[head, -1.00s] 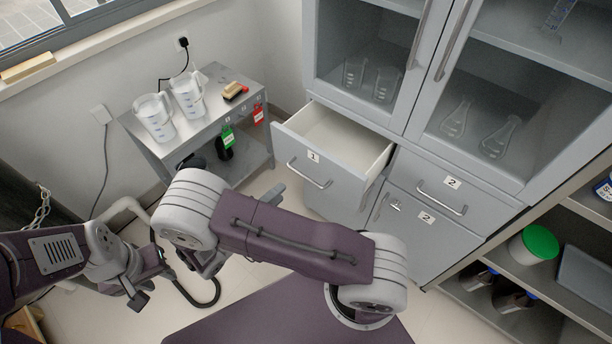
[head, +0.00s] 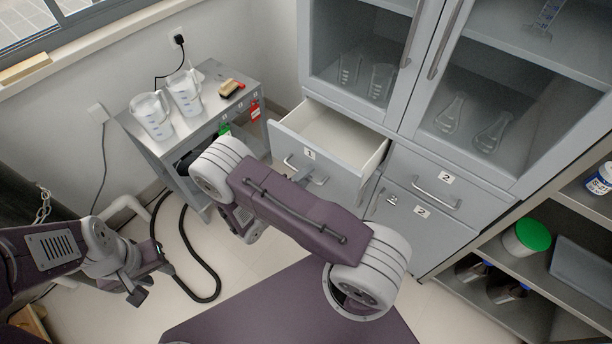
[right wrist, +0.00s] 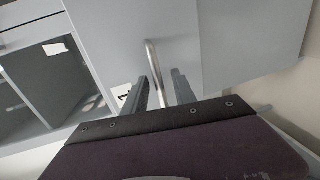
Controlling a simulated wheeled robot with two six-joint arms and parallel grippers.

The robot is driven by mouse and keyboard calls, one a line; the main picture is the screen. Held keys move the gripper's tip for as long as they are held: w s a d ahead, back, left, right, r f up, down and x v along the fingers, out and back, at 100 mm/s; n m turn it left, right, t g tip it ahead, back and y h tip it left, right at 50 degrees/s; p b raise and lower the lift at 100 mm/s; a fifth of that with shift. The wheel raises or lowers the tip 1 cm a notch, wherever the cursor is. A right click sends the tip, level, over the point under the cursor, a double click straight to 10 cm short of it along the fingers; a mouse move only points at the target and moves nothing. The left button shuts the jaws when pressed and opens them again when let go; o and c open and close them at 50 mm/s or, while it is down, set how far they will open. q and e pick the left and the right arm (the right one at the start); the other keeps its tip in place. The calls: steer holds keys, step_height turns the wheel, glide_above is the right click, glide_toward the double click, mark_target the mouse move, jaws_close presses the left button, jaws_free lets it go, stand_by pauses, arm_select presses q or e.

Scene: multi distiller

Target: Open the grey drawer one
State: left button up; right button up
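The grey drawer one (head: 335,157), labelled 1, is pulled out of the cabinet. Its pale empty inside shows from above. Its metal handle (head: 294,166) is on the front face and also shows in the right wrist view (right wrist: 153,62). My right gripper (head: 312,180) is at the drawer front by the handle, partly hidden by my arm. In the right wrist view its two fingers (right wrist: 160,92) are apart, one on each side of the handle bar. I cannot tell if they touch it. My left gripper (head: 146,280) is at the left, away from the drawer; its finger gap is unclear.
A metal cart (head: 185,135) with two measuring jugs stands left of the drawer. Glass cabinet doors (head: 370,50) are above it. Drawer two (head: 425,180) is closed at its right. A shelf with a green-lidded jar (head: 528,236) is at the right.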

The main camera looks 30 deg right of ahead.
jaws_close()
stand_by(1.4)
